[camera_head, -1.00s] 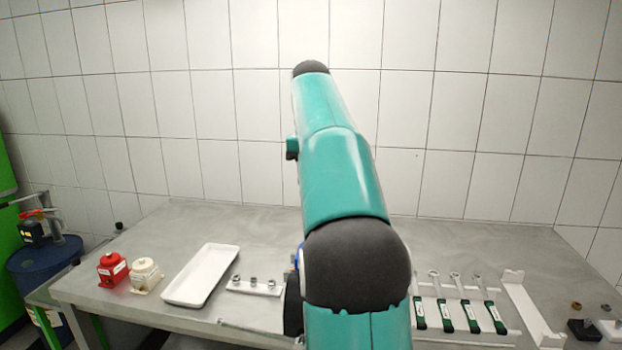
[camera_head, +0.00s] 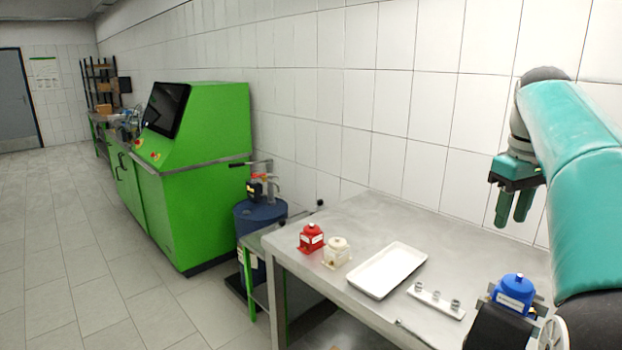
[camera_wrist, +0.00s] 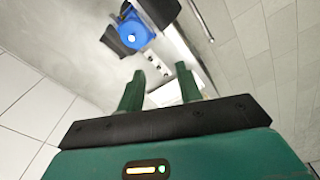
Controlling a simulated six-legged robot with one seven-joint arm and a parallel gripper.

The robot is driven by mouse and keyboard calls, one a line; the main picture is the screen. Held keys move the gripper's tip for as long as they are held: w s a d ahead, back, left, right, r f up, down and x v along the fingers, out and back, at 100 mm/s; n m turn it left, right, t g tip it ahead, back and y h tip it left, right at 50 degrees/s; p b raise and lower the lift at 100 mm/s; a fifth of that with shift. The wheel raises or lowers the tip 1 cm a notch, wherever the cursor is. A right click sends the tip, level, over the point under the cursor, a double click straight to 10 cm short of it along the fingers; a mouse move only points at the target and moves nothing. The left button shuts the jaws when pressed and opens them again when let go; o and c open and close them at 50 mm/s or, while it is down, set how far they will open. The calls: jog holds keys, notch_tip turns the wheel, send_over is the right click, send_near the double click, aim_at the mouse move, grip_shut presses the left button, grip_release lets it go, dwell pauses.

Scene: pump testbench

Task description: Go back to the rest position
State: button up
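My gripper (camera_head: 513,205) hangs at the right of the head view, fingers pointing down, in front of the tiled wall and above the workbench (camera_head: 372,218). In the wrist view its two green fingers (camera_wrist: 160,88) are apart with nothing between them. My teal arm fills the right edge of the head view. A blue pump-like object (camera_head: 514,288) with a white label sits low at the right, beside black parts. It also shows in the wrist view (camera_wrist: 138,34), well clear of the fingers. I cannot tell what it rests on.
On the bench stand a red container (camera_head: 311,239), a cream container (camera_head: 337,254), a white tray (camera_head: 388,270) and a strip with small metal parts (camera_head: 436,301). A blue barrel (camera_head: 258,222) and a green machine (camera_head: 200,190) stand left. The floor at left is clear.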

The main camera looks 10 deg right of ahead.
jog(key=s+a+f+m+t, duration=0.1)
jog(key=s+a+f, duration=0.2)
jog(key=a, duration=0.5)
jog(key=s+a+f+t, duration=0.2)
jog(key=s+a+f, duration=0.1)
jog(key=a, duration=0.4)
jog(key=s+a+f+t, duration=0.1)
jog(key=s+a+f, duration=0.4)
jog(key=f, duration=0.2)
jog(key=s+a+f+m, duration=0.1)
jog(key=s+a+f, duration=0.4)
jog(key=f, duration=0.2)
jog(key=shift+s+t, duration=0.35)
jog(key=shift+t, duration=0.05)
